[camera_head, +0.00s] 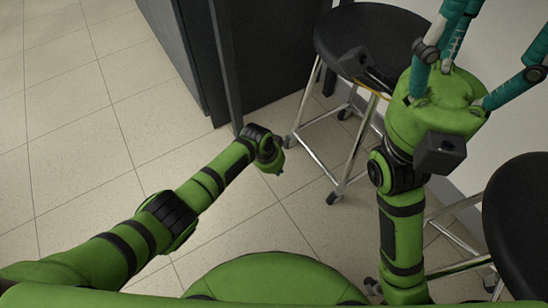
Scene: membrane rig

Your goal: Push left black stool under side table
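The left black stool (352,28) has a round black seat and chrome legs and stands upright at the upper right. The dark side table (272,50), seen in part, is just left of it at the top; the seat overlaps its right side in the picture. My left arm's end (273,161) is low in front of the table's corner, left of the stool's legs. Its fingers cannot be made out; contact is unclear. My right gripper (500,38) has its teal fingers spread and empty, right of the seat. Some fingertips are cut off, and its hand hides part of the stool.
A second black stool (522,225) stands at the right edge, partly cut off. A pale wall (492,135) runs behind the stools. The tiled floor (90,130) is clear on the left and between my arms.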

